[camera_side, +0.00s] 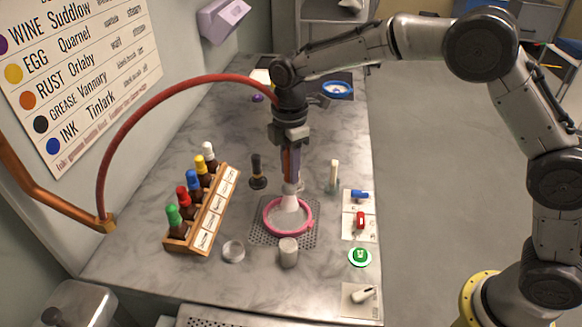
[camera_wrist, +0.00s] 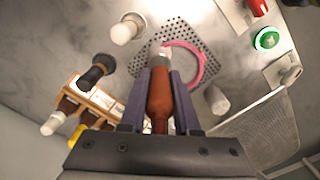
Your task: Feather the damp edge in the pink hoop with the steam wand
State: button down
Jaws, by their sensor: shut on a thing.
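The pink hoop (camera_side: 288,216) lies on a perforated metal plate (camera_side: 258,236) on the marble counter, with pale cloth (camera_side: 280,217) stretched inside it. My gripper (camera_side: 290,170) is above the hoop, shut on the steam wand, whose pale flared head (camera_side: 290,202) points down over the cloth. I cannot tell whether the head touches the cloth. In the wrist view, the wand's reddish-brown body (camera_wrist: 160,100) sits between my two purple fingers, and the pink hoop (camera_wrist: 196,60) shows beyond it, partly hidden. A red hose (camera_side: 150,112) arches from my wrist to a brass fitting at the left. No damp edge is distinguishable.
A wooden rack (camera_side: 205,215) of colour-capped bottles stands left of the plate. A black-handled tool (camera_side: 257,172) and a pale cylinder (camera_side: 334,176) stand behind. A grey cup (camera_side: 288,252) and clear dish (camera_side: 233,250) are in front. Small cards and a green disc (camera_side: 360,257) line the right edge.

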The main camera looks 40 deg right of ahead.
jog(key=shift+r, duration=3.55)
